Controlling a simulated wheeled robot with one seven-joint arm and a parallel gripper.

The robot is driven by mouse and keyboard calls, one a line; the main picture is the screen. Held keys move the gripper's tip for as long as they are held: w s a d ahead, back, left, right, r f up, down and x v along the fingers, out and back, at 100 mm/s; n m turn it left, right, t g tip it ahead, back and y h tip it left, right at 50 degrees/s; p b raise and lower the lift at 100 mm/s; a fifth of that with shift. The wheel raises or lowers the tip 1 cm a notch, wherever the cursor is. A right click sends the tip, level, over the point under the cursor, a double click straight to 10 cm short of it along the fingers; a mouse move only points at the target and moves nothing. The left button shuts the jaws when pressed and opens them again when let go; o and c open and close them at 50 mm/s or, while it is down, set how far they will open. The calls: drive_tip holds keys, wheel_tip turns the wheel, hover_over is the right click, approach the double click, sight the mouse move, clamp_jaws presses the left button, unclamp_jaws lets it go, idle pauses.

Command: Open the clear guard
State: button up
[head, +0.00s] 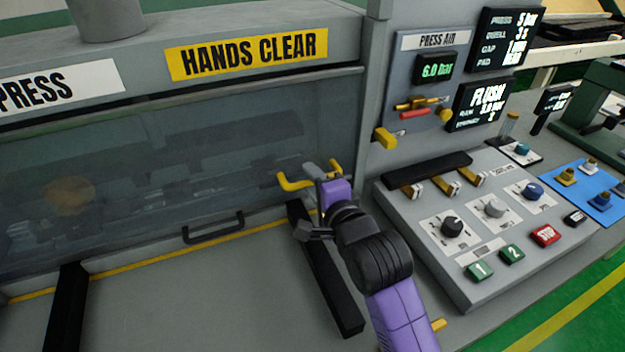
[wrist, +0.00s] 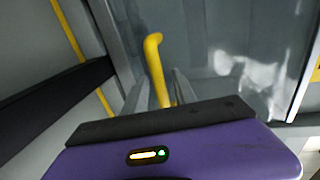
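The clear guard (head: 130,160) is a see-through panel across the press front, and it is down. Its black bar handle (head: 214,228) sits at the lower edge, left of my gripper. The guard also shows in the wrist view (wrist: 215,45). My gripper (head: 312,172), on a purple wrist, is in front of the guard's right end, apart from the black handle. In the wrist view a bent yellow rod (wrist: 155,70) shows between the grey fingers (wrist: 160,88). In the head view yellow bent pieces (head: 292,184) show on both sides of the fingers. I cannot tell whether the fingers grip the rod.
A black rail (head: 330,280) lies under my wrist, and another (head: 66,310) stands at the left. A sloped control box (head: 490,235) with knobs and buttons is at the right. A yellow lever (head: 385,138) juts from the press-air panel. The grey bench between the rails is clear.

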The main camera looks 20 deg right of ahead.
clamp_jaws()
drive_tip(key=shift+f, duration=0.1)
idle(1.1)
